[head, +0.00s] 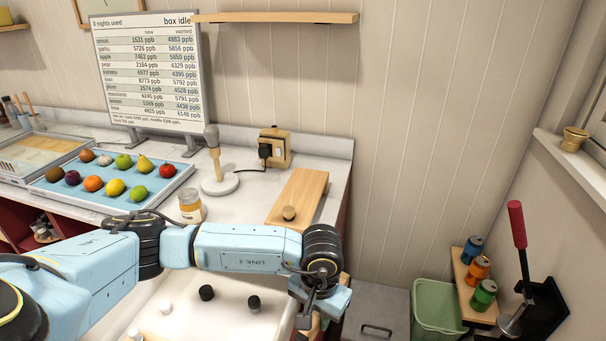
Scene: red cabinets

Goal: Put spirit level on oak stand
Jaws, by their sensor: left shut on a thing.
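My left arm reaches across the front of the counter from the left. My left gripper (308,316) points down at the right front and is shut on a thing. That thing is mostly hidden by the wrist; it appears to be the spirit level, but its shape cannot be made out. Pieces of pale wood show behind and below the wrist, and I cannot tell if they belong to the oak stand. A long wooden block (301,190) lies on the counter behind the arm, with a small round knob near its front end. My right gripper is not in view.
A blue tray (60,185) of fruit, a jar (191,208) and a lamp-like stand (219,184) occupy the counter. Black and white knobs sit in front of the arm. At right are a green bin (437,308), cans on a wooden ledge and a red-handled lever (517,225).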

